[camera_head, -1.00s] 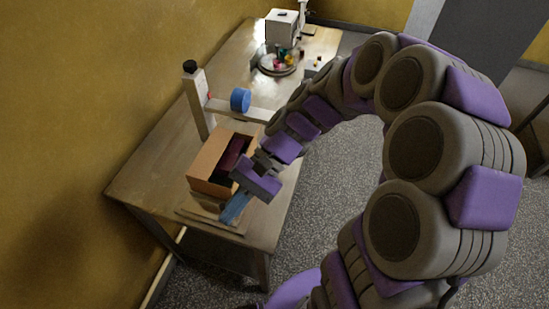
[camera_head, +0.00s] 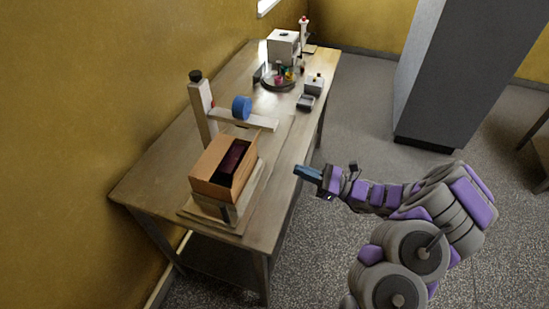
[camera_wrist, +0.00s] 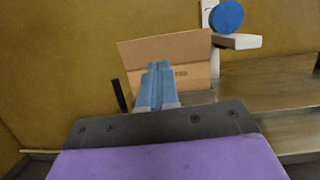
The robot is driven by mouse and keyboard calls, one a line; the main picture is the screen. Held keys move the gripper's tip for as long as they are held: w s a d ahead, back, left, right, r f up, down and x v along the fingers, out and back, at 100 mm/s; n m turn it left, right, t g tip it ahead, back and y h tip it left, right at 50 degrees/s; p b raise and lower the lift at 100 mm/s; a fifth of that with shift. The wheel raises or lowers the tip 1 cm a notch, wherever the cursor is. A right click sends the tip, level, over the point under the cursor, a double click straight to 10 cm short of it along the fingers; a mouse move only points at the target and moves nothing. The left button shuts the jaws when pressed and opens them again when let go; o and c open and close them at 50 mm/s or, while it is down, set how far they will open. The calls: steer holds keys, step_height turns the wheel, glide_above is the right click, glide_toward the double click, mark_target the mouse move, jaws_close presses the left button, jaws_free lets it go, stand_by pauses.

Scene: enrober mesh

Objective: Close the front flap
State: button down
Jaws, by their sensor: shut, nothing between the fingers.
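An open cardboard box (camera_head: 207,189) sits on a low stand near the front end of the table, with dark reddish contents (camera_head: 233,158) showing through its top. In the wrist view, the box (camera_wrist: 196,76) is ahead, partly hidden behind my fingers. A cardboard flap (camera_wrist: 165,48) stands up along its top edge, leaning a little; which flap of the box it is, I cannot tell. My gripper (camera_head: 299,171) is shut and empty, to the right of the box, apart from it, near the table's right edge. Its blue fingers also show together in the wrist view (camera_wrist: 159,68).
A post with a blue disc (camera_head: 241,107) and a horizontal bar (camera_head: 250,121) stands just behind the box. Farther back are a round tray (camera_head: 266,82), a white machine (camera_head: 283,46) and a small device (camera_head: 306,102).

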steer(key=b, duration=0.3)
glide_toward(250, 149)
steer(key=shift+m+t, duration=0.3)
steer(key=shift+t, duration=0.1)
steer(key=x, duration=0.7)
steer(key=shift+s+a+f, duration=0.1)
steer(key=shift+s+a, duration=0.05)
steer(key=shift+s, duration=0.1)
